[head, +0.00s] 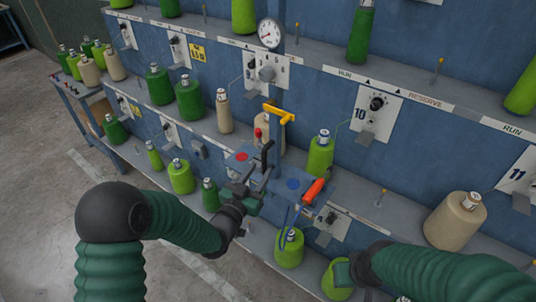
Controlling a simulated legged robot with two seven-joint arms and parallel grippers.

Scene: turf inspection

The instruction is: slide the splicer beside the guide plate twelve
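What looks like the splicer is a blue carriage (291,197) at the middle of the frame, in front of the blue machine. It has a red disc, a blue disc, a black lever (266,158) and an orange-red handle (313,191). A yellow T-shaped handle (279,113) stands just above it. My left gripper (248,188) is at its left front, close to the black lever; I cannot tell whether they touch or how its fingers stand. My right gripper (342,273) is low by a green cone, its fingers unclear. Plate ten (376,112) and plate eleven (526,174) show; no plate marked twelve is visible.
Grey shelves hold several green and beige yarn cones, including a beige cone (455,221) at the right and a green cone (320,155) just behind the carriage. A round gauge (270,33) is above. A side table (82,95) stands left. The floor at left is open.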

